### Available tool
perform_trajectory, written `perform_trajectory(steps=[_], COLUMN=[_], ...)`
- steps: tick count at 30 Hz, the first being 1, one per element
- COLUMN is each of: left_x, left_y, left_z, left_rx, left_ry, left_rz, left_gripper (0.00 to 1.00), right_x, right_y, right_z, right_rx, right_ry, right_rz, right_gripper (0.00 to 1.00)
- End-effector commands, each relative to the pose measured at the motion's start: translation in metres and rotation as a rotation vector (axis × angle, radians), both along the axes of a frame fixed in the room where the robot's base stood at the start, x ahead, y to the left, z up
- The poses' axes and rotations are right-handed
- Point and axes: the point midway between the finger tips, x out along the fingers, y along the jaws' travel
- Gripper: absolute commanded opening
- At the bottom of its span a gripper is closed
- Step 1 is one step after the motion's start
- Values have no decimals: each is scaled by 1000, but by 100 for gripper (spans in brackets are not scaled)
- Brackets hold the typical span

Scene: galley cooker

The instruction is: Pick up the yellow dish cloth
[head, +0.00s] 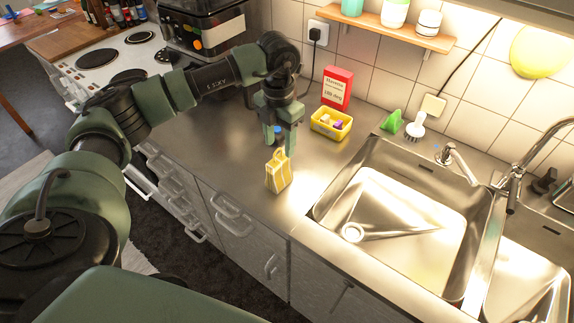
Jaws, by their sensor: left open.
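The yellow dish cloth (278,173) is a small yellow, pale-striped piece standing on the steel counter, left of the sink and near the counter's front edge. My left gripper (280,146) is open, pointing down right above the cloth. Its fingertips are close to the cloth's top; I cannot tell whether they touch it. A small blue thing shows behind the fingers. My right gripper is not in view.
A yellow tub (331,124) with small items and a red box (337,87) stand behind the gripper. The sink (400,215) lies to the right. A green item (391,122) and a white brush (415,127) stand behind it. Counter left of the cloth is clear.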

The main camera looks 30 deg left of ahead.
Motion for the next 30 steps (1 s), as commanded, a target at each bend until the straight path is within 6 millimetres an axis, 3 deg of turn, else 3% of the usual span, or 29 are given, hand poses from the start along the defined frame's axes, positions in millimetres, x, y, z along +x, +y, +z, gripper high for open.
perform_trajectory(steps=[6,13,16,21,27,30], left_x=[-1,-6,-6,-5,-5,-5], left_y=[0,1,0,1,1,1], left_z=[-19,-46,-63,-77,-78,-78], left_rx=[-1,-1,-2,-1,-1,-2], left_ry=[3,6,3,0,0,0], left_rz=[0,-1,-1,-1,-1,-1], left_gripper=[50,50,50,50,50,22], right_x=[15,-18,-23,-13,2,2], right_y=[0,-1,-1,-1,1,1], right_z=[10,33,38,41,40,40], right_rx=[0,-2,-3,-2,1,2], right_ry=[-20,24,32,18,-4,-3], right_rz=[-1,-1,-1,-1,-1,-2], right_gripper=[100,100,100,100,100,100])
